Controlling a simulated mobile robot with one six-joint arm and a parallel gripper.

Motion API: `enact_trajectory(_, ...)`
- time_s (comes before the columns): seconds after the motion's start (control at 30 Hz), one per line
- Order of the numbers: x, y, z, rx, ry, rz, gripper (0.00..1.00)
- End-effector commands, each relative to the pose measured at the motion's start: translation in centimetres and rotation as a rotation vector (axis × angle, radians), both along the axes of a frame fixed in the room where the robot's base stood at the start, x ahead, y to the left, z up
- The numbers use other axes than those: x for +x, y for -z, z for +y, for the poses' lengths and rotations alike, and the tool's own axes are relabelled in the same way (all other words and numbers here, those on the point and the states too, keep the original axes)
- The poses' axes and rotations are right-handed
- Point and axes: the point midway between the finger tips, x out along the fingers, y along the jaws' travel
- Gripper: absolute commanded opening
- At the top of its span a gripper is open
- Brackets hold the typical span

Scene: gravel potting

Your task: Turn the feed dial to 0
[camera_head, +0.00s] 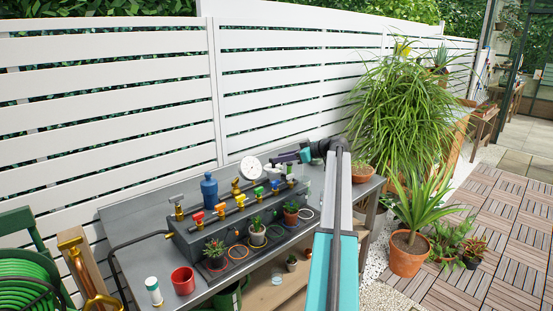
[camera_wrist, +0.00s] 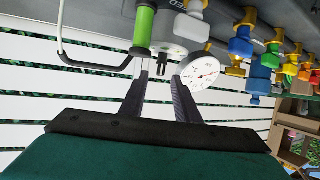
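A round white dial face (camera_wrist: 202,68) with dark markings sits just right of my right finger in the wrist view, its left edge close to that finger. A round white disc (camera_head: 251,165) also stands at the back of the bench in the head view, left of my gripper (camera_head: 276,163). In the wrist view my gripper (camera_wrist: 161,74) is open, its two dark fingers apart. A white fitting (camera_wrist: 170,30) with a small dark stem lies just beyond and between the tips. Contact and the dial's exact reading are too small to tell.
A green cylinder (camera_wrist: 144,26) is close to the left finger. Coloured valves (camera_head: 259,190) line the manifold, with a blue bottle (camera_head: 209,190) behind. Small potted plants (camera_head: 257,236), a red cup (camera_head: 183,281) and a white container (camera_head: 153,290) stand towards the bench front.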

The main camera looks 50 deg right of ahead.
Motion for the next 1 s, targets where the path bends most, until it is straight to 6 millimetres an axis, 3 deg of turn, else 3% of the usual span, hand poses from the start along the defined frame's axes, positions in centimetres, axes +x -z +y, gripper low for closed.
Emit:
enact_trajectory(0.2, 2.0, 0.8, 0.6, 0.000, -0.001, 0.000, 0.29)
enact_trajectory(0.6, 2.5, 1.1, 0.8, -0.001, -0.001, 0.000, 0.29)
enact_trajectory(0.63, 2.5, 1.0, 0.8, 0.000, -0.002, 0.000, 0.27)
enact_trajectory(0.8, 2.5, 1.0, 0.8, 0.000, -0.002, 0.000, 0.00)
enact_trajectory(1.0, 2.5, 1.1, 0.8, 0.000, -0.001, 0.000, 0.00)
